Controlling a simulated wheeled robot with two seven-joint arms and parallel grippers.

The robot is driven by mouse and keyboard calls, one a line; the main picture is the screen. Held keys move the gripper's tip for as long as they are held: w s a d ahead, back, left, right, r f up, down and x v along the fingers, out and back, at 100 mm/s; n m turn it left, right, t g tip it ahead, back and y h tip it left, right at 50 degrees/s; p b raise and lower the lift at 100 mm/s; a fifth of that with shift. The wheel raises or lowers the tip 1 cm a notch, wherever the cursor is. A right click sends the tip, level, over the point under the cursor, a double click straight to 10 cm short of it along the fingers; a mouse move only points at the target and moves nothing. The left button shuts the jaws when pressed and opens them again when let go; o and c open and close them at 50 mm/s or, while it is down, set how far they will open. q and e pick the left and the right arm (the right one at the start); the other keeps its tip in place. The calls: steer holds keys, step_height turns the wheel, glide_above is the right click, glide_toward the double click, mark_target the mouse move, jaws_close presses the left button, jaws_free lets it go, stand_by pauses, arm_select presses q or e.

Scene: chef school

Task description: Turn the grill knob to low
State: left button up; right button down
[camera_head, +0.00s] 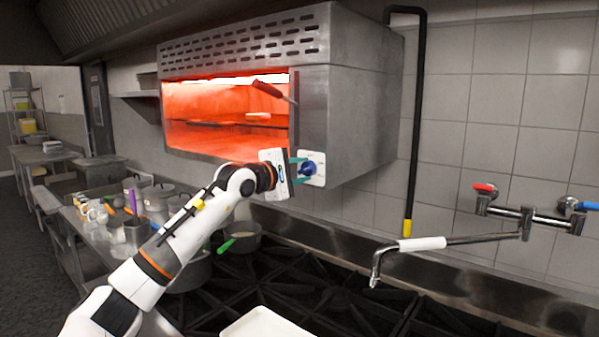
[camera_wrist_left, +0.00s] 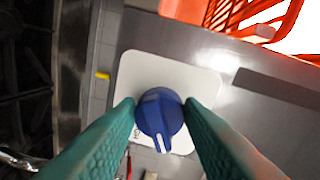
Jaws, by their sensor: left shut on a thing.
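The grill knob (camera_head: 307,169) is blue, on a white plate at the lower right of the grill's (camera_head: 360,105) front. In the left wrist view the knob (camera_wrist_left: 159,116) shows from the front, with a white mark pointing to the bottom of that picture. My left gripper (camera_head: 298,169) is at the knob. Its two green fingers (camera_wrist_left: 160,114) are shut on the knob's sides. The white plate (camera_wrist_left: 135,75) lies behind, its small print partly hidden by a finger. My right gripper is in neither view.
The grill's opening (camera_head: 225,115) glows orange-red, with a red handle (camera_head: 268,89) at its front. Below are black stove burners (camera_head: 290,285), a green-handled pan (camera_head: 240,238) and a white tray (camera_head: 265,323). A wall tap (camera_head: 450,241) and black pipe (camera_head: 415,120) are at right.

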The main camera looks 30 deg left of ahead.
arm_select(q)
steer(key=o, duration=1)
steer(key=shift+s, duration=0.1)
steer(key=shift+s+f+b, duration=0.1)
steer(key=shift+s+b, duration=0.15)
steer(key=shift+b, duration=0.05)
steer(key=s+a+r+b, duration=0.1)
steer(key=s+b, duration=0.4)
steer(key=s, duration=0.6)
steer(key=shift+s+a, duration=0.15)
